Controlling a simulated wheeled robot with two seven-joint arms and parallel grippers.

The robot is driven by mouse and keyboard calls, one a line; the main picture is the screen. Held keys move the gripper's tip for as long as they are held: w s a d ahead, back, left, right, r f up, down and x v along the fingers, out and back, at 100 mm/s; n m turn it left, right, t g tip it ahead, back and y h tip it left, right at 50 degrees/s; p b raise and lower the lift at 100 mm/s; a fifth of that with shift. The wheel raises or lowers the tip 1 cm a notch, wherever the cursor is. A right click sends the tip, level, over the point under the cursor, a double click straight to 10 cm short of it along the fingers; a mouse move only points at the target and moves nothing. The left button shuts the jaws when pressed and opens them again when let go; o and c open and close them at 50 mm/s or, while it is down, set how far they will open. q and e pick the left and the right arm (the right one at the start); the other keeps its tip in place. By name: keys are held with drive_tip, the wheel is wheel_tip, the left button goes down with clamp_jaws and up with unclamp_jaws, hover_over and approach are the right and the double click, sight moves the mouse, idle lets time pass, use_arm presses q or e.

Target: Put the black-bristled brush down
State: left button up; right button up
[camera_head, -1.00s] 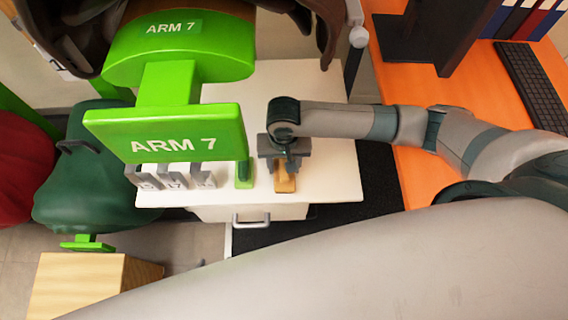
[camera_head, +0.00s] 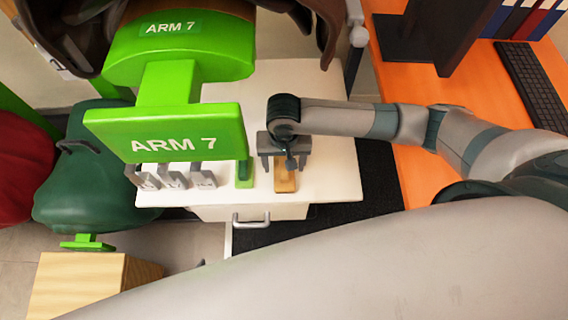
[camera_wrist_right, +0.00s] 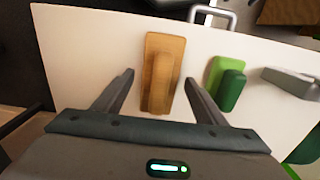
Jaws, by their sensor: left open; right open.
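A wooden-backed brush (camera_head: 285,184) lies on the white cabinet top near its front edge. No bristles show, so their colour cannot be told. In the right wrist view the brush (camera_wrist_right: 160,75) lies between the spread fingers, with gaps on both sides. My right gripper (camera_head: 284,164) is open and stands over the brush, hiding its far end in the head view. It also shows in the right wrist view (camera_wrist_right: 159,80). My left gripper is not in view.
A green brush (camera_head: 244,175) lies just left of the wooden one, with several grey tagged pieces (camera_head: 173,179) farther left. A green "ARM 7" rack (camera_head: 165,133) overhangs the left side. The white top (camera_head: 335,170) is clear to the right.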

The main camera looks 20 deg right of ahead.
wheel_tip(320, 180, up, 11)
idle(0.4)
drive_tip(key=shift+r, duration=0.1)
idle(0.7)
